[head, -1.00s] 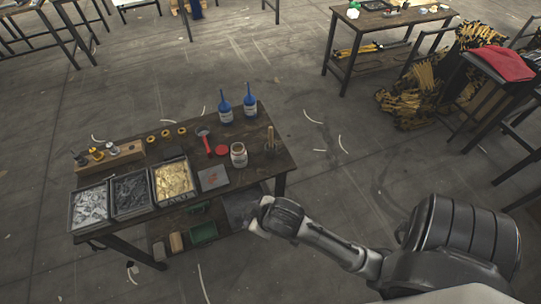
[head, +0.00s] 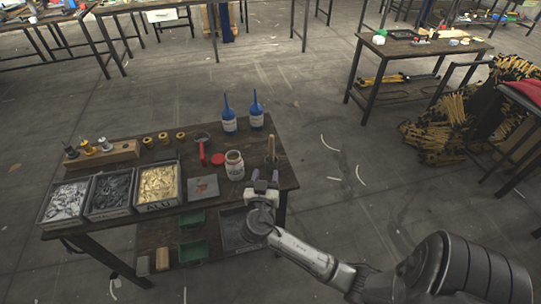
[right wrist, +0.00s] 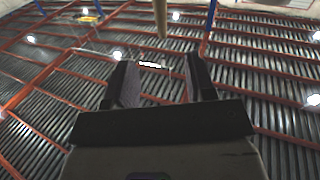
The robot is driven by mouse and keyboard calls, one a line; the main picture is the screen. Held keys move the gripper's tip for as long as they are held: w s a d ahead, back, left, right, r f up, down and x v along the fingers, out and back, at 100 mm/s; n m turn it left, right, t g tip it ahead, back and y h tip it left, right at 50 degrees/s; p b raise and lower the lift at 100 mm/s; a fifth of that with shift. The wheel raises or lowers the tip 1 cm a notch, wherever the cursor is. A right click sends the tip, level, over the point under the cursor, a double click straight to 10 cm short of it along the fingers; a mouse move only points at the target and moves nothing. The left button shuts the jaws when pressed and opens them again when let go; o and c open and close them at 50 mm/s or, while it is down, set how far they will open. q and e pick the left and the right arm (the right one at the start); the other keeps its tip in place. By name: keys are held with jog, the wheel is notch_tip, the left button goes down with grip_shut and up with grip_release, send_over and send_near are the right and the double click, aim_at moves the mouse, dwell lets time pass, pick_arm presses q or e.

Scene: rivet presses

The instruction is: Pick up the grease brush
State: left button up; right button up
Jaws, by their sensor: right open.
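The grease brush shows as an upright wooden handle (head: 271,147) near the right end of the dark workbench (head: 225,209). Its lower end is dark and hard to make out. My right gripper (head: 264,176) is open at the bench's front right edge, just in front of the brush and apart from it. In the right wrist view, a light wooden handle (right wrist: 160,18) hangs in from the top edge, in line with the gap between the open fingers (right wrist: 160,70). Nothing is between the fingers. My left gripper is not in view.
A white jar (head: 235,166) stands left of the brush. Two blue-topped bottles (head: 257,119) stand behind. A red-handled tool (head: 202,152), a grey plate (head: 203,188) and parts bins (head: 159,185) lie further left.

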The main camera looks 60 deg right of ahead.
aim_at(271, 147)
jog(key=shift+m, duration=0.5)
jog(key=x, duration=0.8)
jog(key=shift+d, duration=0.3)
jog(key=shift+x, duration=2.65)
jog(key=shift+w+a, duration=0.1)
jog(key=shift+w, duration=0.05)
jog(key=shift+c, duration=0.3)
grip_shut()
